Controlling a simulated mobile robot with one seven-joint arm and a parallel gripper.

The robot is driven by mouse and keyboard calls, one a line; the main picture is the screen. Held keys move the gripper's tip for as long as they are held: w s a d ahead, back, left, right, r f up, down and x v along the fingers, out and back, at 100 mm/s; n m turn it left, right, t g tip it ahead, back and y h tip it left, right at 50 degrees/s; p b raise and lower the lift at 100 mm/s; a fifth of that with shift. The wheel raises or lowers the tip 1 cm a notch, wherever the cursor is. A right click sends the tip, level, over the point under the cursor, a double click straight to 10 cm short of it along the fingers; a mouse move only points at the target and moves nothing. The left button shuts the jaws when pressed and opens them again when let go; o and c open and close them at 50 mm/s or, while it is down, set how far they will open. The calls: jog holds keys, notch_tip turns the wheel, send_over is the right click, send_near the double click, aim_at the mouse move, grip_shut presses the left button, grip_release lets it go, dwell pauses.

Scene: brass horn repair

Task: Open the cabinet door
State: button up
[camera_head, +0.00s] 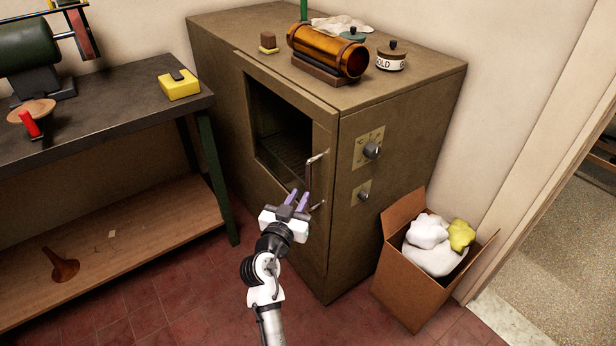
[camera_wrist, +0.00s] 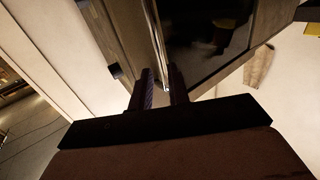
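The brown metal cabinet (camera_head: 410,125) stands against the wall. Its door (camera_head: 328,150) has a dark window (camera_head: 283,125) and seems closed or nearly so; I cannot tell which. A thin metal handle (camera_head: 309,174) runs upright along the door's right edge. My gripper (camera_head: 298,197) is at the lower part of the handle, with its two purple fingers apart. In the wrist view, the bright handle bar (camera_wrist: 158,42) runs down to between the fingertips of my gripper (camera_wrist: 163,85). Gaps show beside the bar, and I see no firm grip on it.
A cardboard box (camera_head: 405,283) with white and yellow cloths stands at the cabinet's right. A workbench (camera_head: 110,107) with a lower wooden shelf is on the left. An amber cylinder (camera_head: 322,50) and a labelled jar (camera_head: 391,58) stand on the cabinet. Red floor (camera_head: 190,300) is clear in front.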

aim_at(307, 184)
jog(key=p+x, duration=0.1)
jog(key=x, duration=0.6)
grip_shut()
